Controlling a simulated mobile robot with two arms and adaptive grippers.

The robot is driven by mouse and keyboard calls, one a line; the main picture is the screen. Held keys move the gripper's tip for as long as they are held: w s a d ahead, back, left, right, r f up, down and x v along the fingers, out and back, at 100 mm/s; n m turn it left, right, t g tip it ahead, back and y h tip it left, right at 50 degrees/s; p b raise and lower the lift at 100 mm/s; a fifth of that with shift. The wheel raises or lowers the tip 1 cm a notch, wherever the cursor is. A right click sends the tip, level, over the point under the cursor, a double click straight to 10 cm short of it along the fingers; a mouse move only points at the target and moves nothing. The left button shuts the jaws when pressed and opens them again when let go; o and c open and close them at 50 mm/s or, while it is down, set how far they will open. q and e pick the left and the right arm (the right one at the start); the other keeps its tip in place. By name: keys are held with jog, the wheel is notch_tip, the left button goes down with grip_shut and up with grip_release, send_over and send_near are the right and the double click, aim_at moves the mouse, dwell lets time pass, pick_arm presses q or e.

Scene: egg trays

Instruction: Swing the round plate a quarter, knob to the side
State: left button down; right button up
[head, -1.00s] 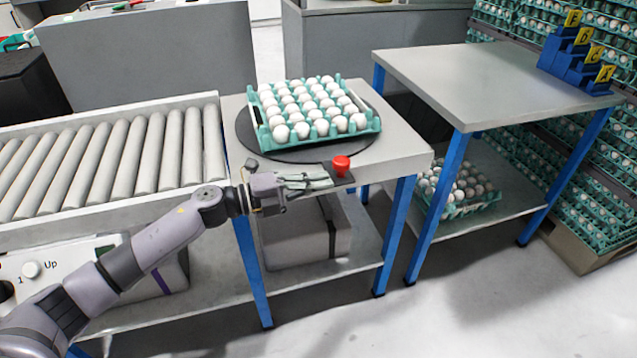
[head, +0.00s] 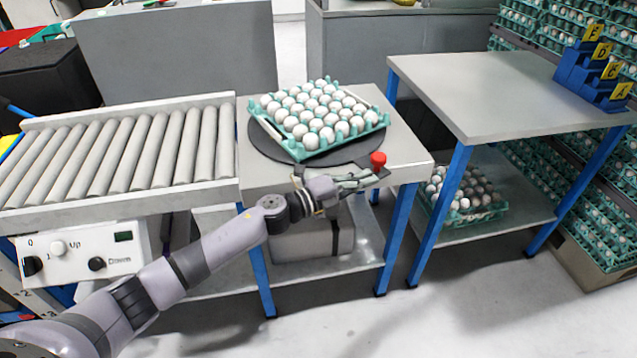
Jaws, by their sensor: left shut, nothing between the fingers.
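The dark round plate (head: 262,140) lies on the small table (head: 398,158), with a teal egg tray (head: 300,152) full of white eggs on it. The tray sits turned at an angle to the table edges. A red knob (head: 378,160) stands on a dark arm at the plate's front right. My left gripper (head: 375,178) is shut with nothing between its fingers. Its fingertips are at the front edge of the table, just in front of and below the knob; whether they touch it I cannot tell. My right gripper is out of view.
A roller conveyor (head: 120,155) adjoins the table on the left, with a control box (head: 85,252) below it. A grey table (head: 480,90) on the right bears blue lettered blocks (head: 590,80). Another egg tray (head: 465,215) lies on its lower shelf. Stacked egg trays fill the right back.

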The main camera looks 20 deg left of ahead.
aim_at(379, 177)
pick_arm(q)
jog(key=shift+x, duration=2.05)
